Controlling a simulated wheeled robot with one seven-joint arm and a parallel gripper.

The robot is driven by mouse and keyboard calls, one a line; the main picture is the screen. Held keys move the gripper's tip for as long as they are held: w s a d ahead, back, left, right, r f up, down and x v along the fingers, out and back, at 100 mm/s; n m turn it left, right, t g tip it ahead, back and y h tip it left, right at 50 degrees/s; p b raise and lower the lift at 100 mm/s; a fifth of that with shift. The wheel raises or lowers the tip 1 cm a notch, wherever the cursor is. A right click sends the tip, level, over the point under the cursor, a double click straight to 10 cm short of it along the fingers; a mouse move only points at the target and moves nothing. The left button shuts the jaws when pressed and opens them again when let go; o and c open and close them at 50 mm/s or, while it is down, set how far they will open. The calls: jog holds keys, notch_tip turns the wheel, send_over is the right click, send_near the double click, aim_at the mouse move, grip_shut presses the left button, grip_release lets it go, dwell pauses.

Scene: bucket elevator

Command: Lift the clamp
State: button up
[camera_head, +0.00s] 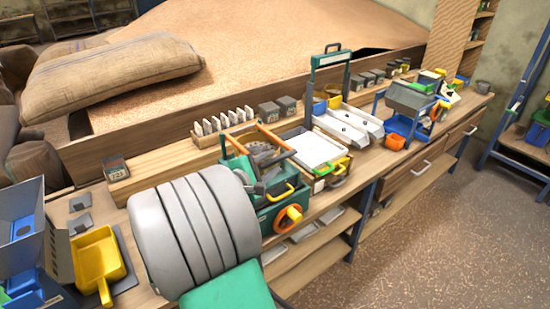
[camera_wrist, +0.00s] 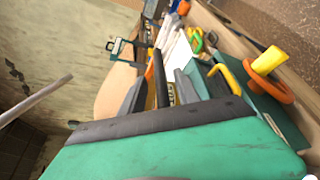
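A green bench machine (camera_head: 268,217) stands at the middle of the workbench, with a toothed wheel, two orange bars, a yellow handle (camera_head: 283,193) and an orange handwheel (camera_head: 288,216). I cannot tell for sure which of its parts is the clamp. My gripper (camera_head: 268,184) is at the machine's near left side, partly hidden by my arm. In the wrist view my gripper (camera_wrist: 162,92) has its dark fingers apart, and a black bar shows between them; I cannot tell whether they touch it. The yellow handle (camera_wrist: 230,78) and handwheel (camera_wrist: 268,75) lie to their right.
A white tray (camera_head: 312,150) and a teal frame (camera_head: 330,62) stand beyond the machine. White cards (camera_head: 222,121) stand in a row behind it. A yellow scoop (camera_head: 98,262) lies at the left. A grain bin with a sack (camera_head: 112,75) fills the back. The floor at the right is clear.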

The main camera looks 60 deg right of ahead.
jog(key=x, duration=0.4)
grip_shut()
dwell(1.4)
